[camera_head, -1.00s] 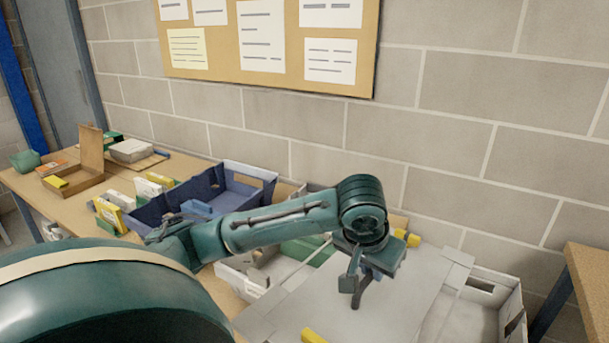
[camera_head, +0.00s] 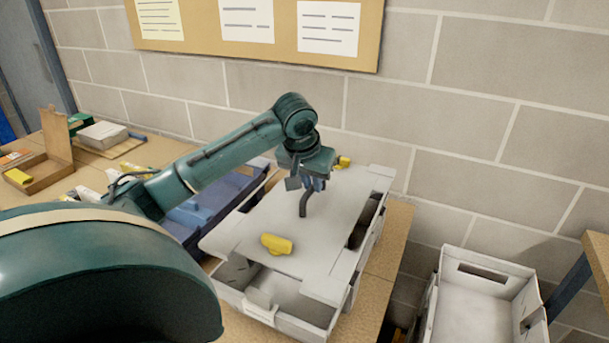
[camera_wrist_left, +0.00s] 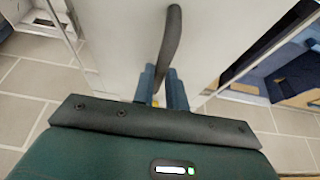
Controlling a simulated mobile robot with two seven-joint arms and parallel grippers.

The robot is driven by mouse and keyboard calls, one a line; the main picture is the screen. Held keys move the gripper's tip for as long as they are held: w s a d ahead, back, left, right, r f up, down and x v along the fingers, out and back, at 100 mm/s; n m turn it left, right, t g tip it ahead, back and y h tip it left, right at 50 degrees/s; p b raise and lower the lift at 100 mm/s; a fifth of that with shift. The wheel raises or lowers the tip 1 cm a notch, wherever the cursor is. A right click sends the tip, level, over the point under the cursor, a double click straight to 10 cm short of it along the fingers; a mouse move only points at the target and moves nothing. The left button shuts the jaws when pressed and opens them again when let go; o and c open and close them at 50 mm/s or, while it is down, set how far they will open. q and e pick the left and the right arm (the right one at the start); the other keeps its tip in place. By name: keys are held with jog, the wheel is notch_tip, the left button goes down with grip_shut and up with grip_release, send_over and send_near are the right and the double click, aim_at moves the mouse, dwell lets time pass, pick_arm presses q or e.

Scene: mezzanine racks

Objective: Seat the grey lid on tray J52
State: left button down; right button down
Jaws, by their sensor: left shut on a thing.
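The grey lid (camera_head: 335,205) is a flat pale panel with a dark upright handle (camera_head: 303,203) and yellow clips (camera_head: 277,244) at its near and far edges. My left gripper (camera_head: 311,184) is shut on the handle from above. The left wrist view shows the handle (camera_wrist_left: 172,42) rising past my blue fingers (camera_wrist_left: 163,88). The lid lies over a pale open tray (camera_head: 285,325), askew to it, with the tray's near end and right side uncovered. I cannot tell whether they touch. No J52 label is readable. My right gripper is not in view.
A blue tray (camera_head: 190,218) stands close on the left, partly behind my arm. Another pale tray (camera_head: 480,300) stands apart at the lower right, beyond the bench edge. A wooden box (camera_head: 45,170) is at far left. A block wall runs behind the bench.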

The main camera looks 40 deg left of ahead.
aim_at(310, 203)
pick_arm(q)
jog(key=shift+a+f, duration=0.2)
jog(key=shift+f, duration=3.2)
jog(key=shift+d+f, duration=0.1)
jog(key=shift+f, duration=0.5)
jog(key=c, duration=1.7)
grip_release()
jog(key=shift+v, duration=5.55)
jog(key=shift+d, duration=0.1)
jog(key=shift+s+f, duration=0.1)
jog(key=shift+f, duration=0.05)
